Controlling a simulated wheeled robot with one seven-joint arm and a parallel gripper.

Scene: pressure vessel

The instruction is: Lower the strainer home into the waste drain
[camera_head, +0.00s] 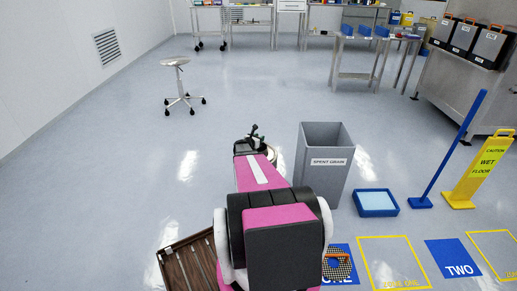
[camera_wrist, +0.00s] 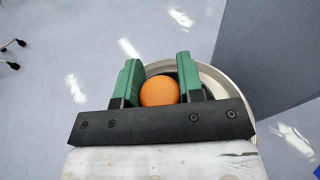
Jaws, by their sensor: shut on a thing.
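My gripper (camera_wrist: 158,88) is shut on a round orange knob (camera_wrist: 160,91), seen from above between the green fingers; I take it for the strainer's handle. The rest of the strainer is hidden, though something dark shows just behind the knob. A pale round rim (camera_wrist: 241,92) lies below and around the fingers, likely the waste drain. I cannot tell how deep the held part sits in it. In the head view my gripper (camera_head: 256,139) is small and dark beyond my pink arm, and little of the rim (camera_head: 272,154) shows.
A grey bin (camera_head: 322,175) marked SPENT GRAIN stands close right of my gripper. A blue tray (camera_head: 375,203), a blue pole and a yellow wet-floor sign (camera_head: 480,170) stand farther right. A perforated orange-ringed disc (camera_head: 338,265) lies on mat ONE. A brown slatted crate (camera_head: 190,266) is lower left.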

